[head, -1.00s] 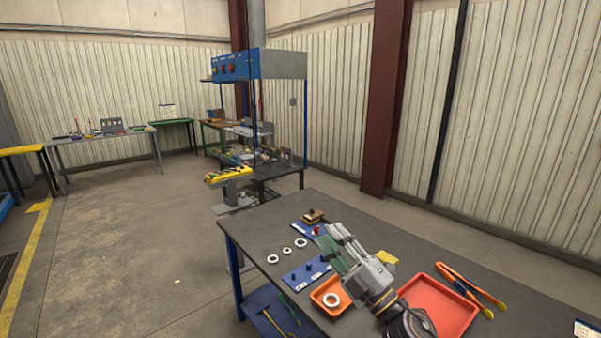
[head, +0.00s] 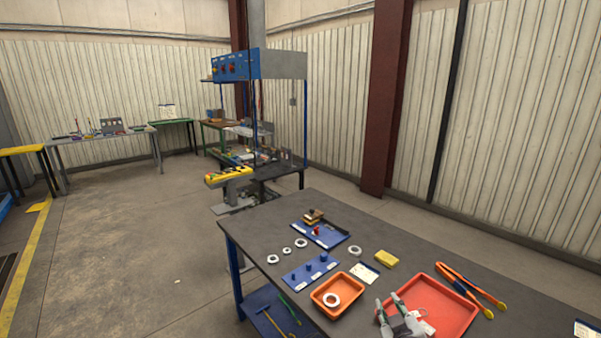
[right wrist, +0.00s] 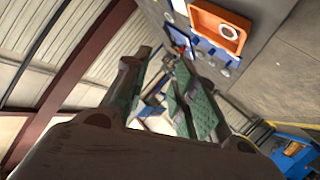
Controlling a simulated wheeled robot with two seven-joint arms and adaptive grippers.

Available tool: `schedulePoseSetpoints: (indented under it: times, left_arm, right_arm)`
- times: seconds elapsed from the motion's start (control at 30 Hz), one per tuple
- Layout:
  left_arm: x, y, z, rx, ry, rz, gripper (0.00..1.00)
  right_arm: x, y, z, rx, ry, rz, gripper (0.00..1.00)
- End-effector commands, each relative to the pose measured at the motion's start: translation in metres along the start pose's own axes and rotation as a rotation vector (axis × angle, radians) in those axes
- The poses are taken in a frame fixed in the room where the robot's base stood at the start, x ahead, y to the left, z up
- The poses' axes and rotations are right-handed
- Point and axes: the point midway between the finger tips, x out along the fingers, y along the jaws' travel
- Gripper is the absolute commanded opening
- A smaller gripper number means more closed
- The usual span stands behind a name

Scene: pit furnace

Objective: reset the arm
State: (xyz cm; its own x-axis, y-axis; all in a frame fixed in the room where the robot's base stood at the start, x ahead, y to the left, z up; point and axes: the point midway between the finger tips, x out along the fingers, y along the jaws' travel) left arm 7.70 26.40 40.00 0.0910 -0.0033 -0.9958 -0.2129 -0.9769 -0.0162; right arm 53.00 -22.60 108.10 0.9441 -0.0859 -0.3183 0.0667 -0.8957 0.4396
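My right gripper (head: 393,310) shows at the bottom of the head view, over the large red-orange tray (head: 445,304) at the table's near side. Its two fingers stand apart with nothing between them. In the right wrist view the green-padded fingers (right wrist: 160,85) are also spread and empty, and the small orange tray (right wrist: 219,27) with a white ring (right wrist: 230,31) shows beyond them, upper right. Most of my right arm is out of the head view. My left gripper is in neither view.
The dark table (head: 380,225) holds a blue peg board (head: 309,270), several white rings, a blue tray (head: 320,236), a small orange tray (head: 323,303), a yellow block (head: 386,259), a white card (head: 364,273) and orange tongs (head: 470,285). The table's back right is bare.

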Motion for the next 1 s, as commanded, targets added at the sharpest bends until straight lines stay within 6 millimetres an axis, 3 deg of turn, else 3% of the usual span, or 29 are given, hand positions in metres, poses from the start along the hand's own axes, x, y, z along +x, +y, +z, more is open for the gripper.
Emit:
schedulePoseSetpoints:
  times: [0.2, 0.5, 1.0]
  left_arm:
    - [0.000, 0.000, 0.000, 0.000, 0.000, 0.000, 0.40]
    - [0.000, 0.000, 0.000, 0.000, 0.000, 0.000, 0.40]
    - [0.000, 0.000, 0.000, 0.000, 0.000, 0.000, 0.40]
  right_arm:
    - [-0.023, -0.019, 0.067, 0.089, -0.255, -0.081, 0.27]
    - [-0.075, -0.051, 0.141, 0.176, -0.577, -0.217, 0.27]
    - [-0.135, -0.079, 0.187, 0.227, -0.829, -0.358, 0.27]
